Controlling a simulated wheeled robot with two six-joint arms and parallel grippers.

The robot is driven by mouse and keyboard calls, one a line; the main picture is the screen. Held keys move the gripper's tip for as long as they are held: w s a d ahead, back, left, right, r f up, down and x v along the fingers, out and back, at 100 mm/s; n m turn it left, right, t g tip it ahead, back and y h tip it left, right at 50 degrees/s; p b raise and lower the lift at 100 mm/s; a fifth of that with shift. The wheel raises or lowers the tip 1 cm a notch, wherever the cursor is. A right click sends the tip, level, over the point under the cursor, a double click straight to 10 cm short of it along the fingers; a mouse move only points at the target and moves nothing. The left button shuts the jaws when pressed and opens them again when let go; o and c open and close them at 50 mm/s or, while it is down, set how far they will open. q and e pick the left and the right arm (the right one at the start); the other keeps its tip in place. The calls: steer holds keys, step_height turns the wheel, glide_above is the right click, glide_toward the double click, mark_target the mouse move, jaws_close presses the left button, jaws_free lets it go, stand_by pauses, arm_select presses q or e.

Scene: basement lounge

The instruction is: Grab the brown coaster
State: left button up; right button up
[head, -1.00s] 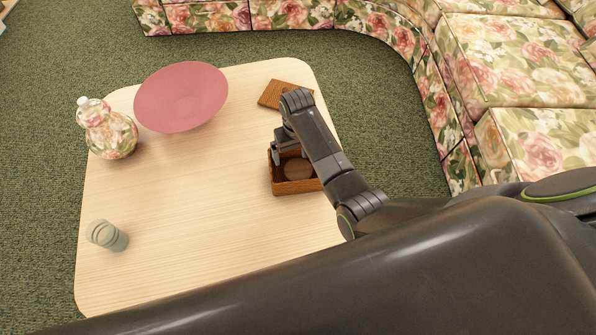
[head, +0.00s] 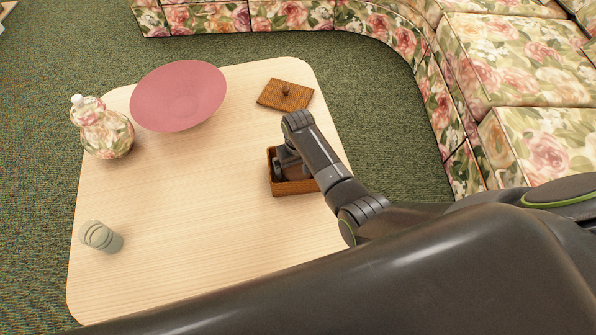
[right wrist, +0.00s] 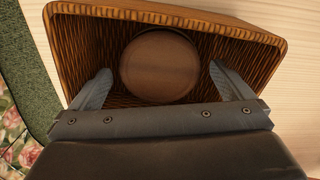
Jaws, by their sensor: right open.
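The brown coaster (right wrist: 160,66) is a round, flat disc lying inside the woven box (right wrist: 262,38). In the head view the box (head: 293,188) stands open on the right part of the table, and my right arm mostly hides the coaster there. My right gripper (right wrist: 162,86) is open, with its fingers reaching into the box, one on each side of the coaster. The fingers look apart from the coaster, and nothing is between them except the coaster farther in. In the head view my right gripper (head: 281,166) is at the box. My left gripper is not in view.
The box's woven lid (head: 285,95) with a knob lies behind the box. A pink bowl (head: 178,96), a floral vase (head: 104,130) and a glass (head: 101,237) stand on the left of the table (head: 190,220). The table's middle is clear. A floral sofa (head: 540,75) is beyond.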

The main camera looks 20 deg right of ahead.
steer(key=shift+f, duration=0.25)
steer(key=shift+c, duration=0.4)
steer(key=c, duration=0.8)
steer(key=shift+c, duration=0.2)
steer(key=shift+r, duration=0.15)
